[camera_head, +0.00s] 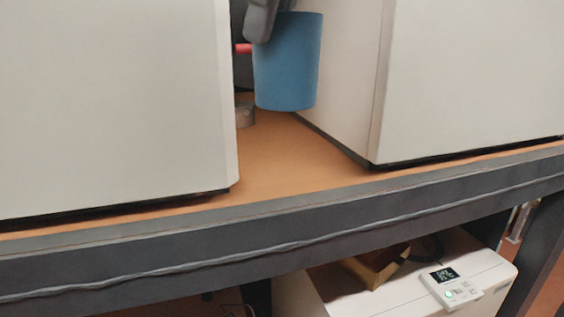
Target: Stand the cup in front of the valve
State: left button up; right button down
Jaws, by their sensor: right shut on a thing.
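The blue cup (288,62) is upright in the gap between two large white units, near the top of the view. My right gripper (262,20) comes in from above and is shut on the cup at its rim, on the left side. I cannot tell if the cup's base touches the wooden shelf or is just above it. A small red part (243,48), perhaps the valve's handle, shows left of the cup and is mostly hidden by the cup and the left unit. My left gripper is not in view.
White units stand left (110,100) and right (470,80) of the gap. The wooden shelf (285,155) between them is bare in front. A short grey cylinder (245,114) stands behind the left unit's edge. Below the shelf is a white box with a controller (452,286).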

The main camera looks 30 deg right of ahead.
jog(key=shift+w+d+f, duration=1.35)
jog(key=shift+w+f, duration=0.35)
jog(key=shift+f, duration=0.5)
jog(key=shift+w+d+f, duration=1.35)
jog(key=shift+w+f, duration=0.35)
jog(key=shift+f, duration=0.45)
jog(key=shift+w+d+f, duration=1.35)
jog(key=shift+w+f, duration=0.35)
jog(key=shift+f, duration=0.5)
jog(key=shift+f, duration=0.15)
jog(key=c, duration=1.6)
grip_release()
